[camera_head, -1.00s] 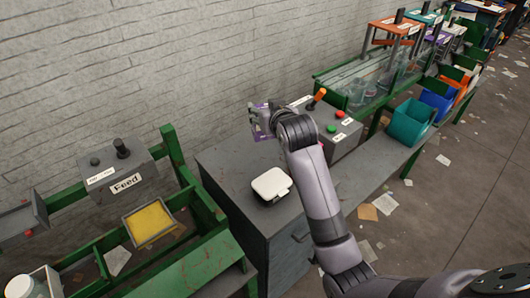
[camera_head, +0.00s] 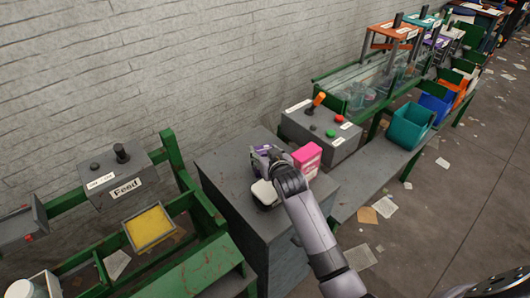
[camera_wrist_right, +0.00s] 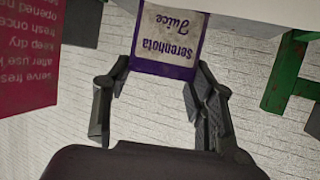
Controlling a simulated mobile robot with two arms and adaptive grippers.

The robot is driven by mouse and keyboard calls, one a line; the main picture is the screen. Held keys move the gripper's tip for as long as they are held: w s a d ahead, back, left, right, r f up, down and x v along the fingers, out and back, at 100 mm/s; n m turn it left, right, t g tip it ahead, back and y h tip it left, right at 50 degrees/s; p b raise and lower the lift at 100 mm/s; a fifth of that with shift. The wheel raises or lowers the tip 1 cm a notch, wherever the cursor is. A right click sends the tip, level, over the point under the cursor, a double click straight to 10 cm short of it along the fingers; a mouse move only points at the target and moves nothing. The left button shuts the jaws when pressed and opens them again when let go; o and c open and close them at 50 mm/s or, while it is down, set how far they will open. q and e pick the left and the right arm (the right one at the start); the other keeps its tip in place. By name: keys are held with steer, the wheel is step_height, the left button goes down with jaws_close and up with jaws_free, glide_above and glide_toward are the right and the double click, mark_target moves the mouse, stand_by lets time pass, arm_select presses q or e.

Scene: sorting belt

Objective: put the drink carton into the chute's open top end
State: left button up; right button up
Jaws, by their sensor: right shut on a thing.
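The drink carton (camera_head: 259,152), purple and white with a "Juice" label, is above the grey cabinet top in the head view. In the right wrist view the drink carton (camera_wrist_right: 168,38) sits between the fingertips. My right gripper (camera_head: 270,163) is shut on it and hides part of it in the head view; its fingers also show in the right wrist view (camera_wrist_right: 162,82). I cannot tell for sure which part is the chute's open top end. My left gripper is not in view.
A pink carton (camera_head: 307,159) stands just right of my gripper; its printed side shows in the right wrist view (camera_wrist_right: 32,65). A white-lidded box (camera_head: 263,194) is partly hidden below the gripper. A control box (camera_head: 322,135) with buttons, a teal bin (camera_head: 409,125) and a Feed box (camera_head: 120,178) stand around.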

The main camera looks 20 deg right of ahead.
steer(key=o, duration=0.7)
steer(key=shift+o, duration=0.3)
steer(key=shift+r, duration=0.1)
